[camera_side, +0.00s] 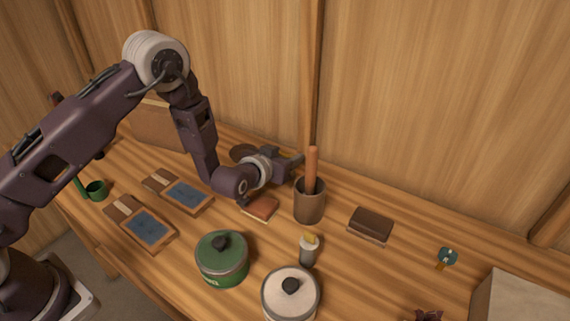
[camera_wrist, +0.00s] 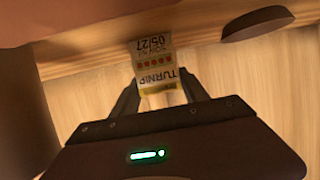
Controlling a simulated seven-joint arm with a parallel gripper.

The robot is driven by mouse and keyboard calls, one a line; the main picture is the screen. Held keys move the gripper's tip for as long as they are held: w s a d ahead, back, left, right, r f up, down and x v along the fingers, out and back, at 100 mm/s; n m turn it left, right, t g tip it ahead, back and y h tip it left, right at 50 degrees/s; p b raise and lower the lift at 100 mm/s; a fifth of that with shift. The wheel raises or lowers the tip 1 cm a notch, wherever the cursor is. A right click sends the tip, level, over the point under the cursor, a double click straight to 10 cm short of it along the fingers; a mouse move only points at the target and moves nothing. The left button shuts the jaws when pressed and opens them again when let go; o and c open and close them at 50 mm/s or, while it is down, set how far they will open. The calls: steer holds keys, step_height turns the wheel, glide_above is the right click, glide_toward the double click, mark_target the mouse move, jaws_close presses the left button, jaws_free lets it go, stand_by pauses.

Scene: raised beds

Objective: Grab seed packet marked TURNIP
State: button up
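The seed packet marked TURNIP (camera_wrist: 155,62) shows in the wrist view, its print upside down, with a row of red dots and the text 05/27. Its lower end lies between the two fingers of my gripper (camera_wrist: 160,84). The fingers stand apart, one on each side of it. A narrow gap seems to show at the right finger; I cannot tell whether the left one touches. In the side view my gripper (camera_side: 296,161) is at the back of the bench, partly behind the brown pot, and I cannot make out the packet there.
The brown pot (camera_side: 309,206) with a wooden handle stands close to my gripper. A reddish-brown block (camera_side: 260,208) lies below my wrist. A dark brown block (camera_side: 370,224), a green lidded pot (camera_side: 221,263) and a white lidded pot (camera_side: 290,299) stand nearby. The wooden wall rises just behind.

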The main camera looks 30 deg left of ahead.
steer(key=c, duration=0.3)
